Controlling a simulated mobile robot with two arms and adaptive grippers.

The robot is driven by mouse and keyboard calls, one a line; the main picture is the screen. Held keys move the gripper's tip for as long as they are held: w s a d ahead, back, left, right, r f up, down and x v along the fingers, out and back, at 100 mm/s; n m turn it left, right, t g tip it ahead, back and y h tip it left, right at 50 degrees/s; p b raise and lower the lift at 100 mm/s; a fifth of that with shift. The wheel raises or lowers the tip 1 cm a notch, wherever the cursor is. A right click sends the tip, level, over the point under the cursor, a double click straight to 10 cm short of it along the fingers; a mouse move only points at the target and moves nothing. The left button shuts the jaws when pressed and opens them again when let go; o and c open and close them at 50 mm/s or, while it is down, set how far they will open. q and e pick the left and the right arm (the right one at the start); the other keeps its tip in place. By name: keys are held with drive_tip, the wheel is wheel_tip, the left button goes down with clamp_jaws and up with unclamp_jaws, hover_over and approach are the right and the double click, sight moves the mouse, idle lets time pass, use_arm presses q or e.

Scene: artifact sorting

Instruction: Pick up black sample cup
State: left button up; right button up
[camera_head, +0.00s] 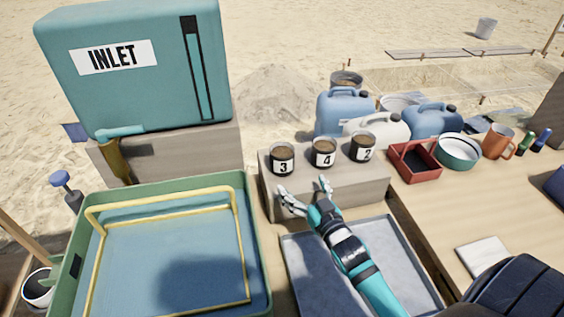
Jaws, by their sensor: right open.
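Three black sample cups stand upright in a row on a grey stone block (345,189). Each has brown contents and a white number label: cup 3 (282,159) on the left, cup 4 (323,152) in the middle, cup 2 (363,147) on the right. My right gripper (304,187) is open and empty, its fingers spread in front of the block, below cups 3 and 4 in the picture. It appears apart from the cups. My left gripper is not in view.
A grey metal tray (297,268) lies under my right arm. A green-rimmed basin (170,185) with a yellow pipe frame is at left, below a teal INLET tank (135,75). A red caddy (415,167), green bowl (458,150) and orange mug (498,143) stand right of the block.

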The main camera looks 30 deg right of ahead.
sight(287, 168)
drive_tip(key=w, duration=0.6)
drive_tip(key=shift+w+d+f, duration=0.15)
drive_tip(key=shift+w+f, duration=0.05)
drive_tip(key=shift+w, duration=0.05)
drive_tip(key=w, duration=0.2)
drive_tip(key=w+f, duration=0.1)
drive_tip(key=w, duration=0.2)
drive_tip(key=shift+w, duration=0.15)
drive_tip(key=c, duration=1.5)
drive_tip(key=shift+r, duration=0.1)
drive_tip(key=shift+c, duration=0.4)
